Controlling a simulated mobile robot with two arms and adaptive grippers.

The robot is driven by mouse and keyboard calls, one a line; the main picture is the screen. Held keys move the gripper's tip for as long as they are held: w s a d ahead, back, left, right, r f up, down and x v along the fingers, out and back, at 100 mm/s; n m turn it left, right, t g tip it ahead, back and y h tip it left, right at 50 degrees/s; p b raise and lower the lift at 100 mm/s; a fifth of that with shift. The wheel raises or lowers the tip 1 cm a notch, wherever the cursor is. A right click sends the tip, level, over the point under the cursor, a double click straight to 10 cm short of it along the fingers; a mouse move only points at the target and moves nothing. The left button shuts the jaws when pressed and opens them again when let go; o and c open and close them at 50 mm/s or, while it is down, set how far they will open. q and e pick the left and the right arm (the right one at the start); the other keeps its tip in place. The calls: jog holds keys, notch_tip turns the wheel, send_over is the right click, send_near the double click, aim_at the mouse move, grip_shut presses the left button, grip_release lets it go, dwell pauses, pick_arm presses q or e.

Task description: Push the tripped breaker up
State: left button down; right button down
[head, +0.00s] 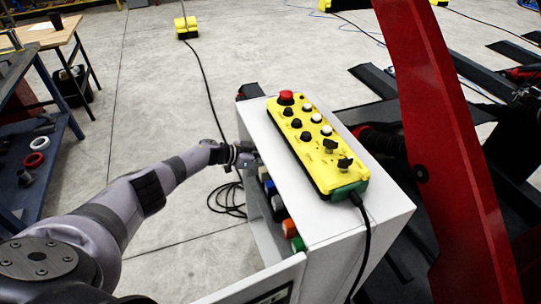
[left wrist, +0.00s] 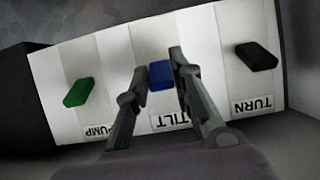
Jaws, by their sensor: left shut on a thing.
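The breakers sit in a row on a white panel (left wrist: 105,62) in the left wrist view, where the label text appears upside down. A green breaker (left wrist: 78,92) is by PUMP, a blue one (left wrist: 161,76) by TILT and a black one (left wrist: 257,56) by TURN. My left gripper (left wrist: 158,78) is shut on the blue breaker, one finger on each side. The blue handle looks roughly in line with the other two; the fingers hide part of it. In the head view my left gripper (head: 243,156) reaches into the open side of the white cabinet (head: 345,232). My right gripper is not in view.
A yellow control pendant (head: 318,146) lies on the cabinet top, its cable hanging over the front. The cabinet's open door (head: 262,283) is at the bottom. Orange (head: 289,228) and green parts show inside. A red machine arm (head: 447,135) stands at right.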

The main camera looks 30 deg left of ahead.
pick_arm(q)
jog(key=c, duration=1.4)
grip_release()
jog(key=v, duration=1.2)
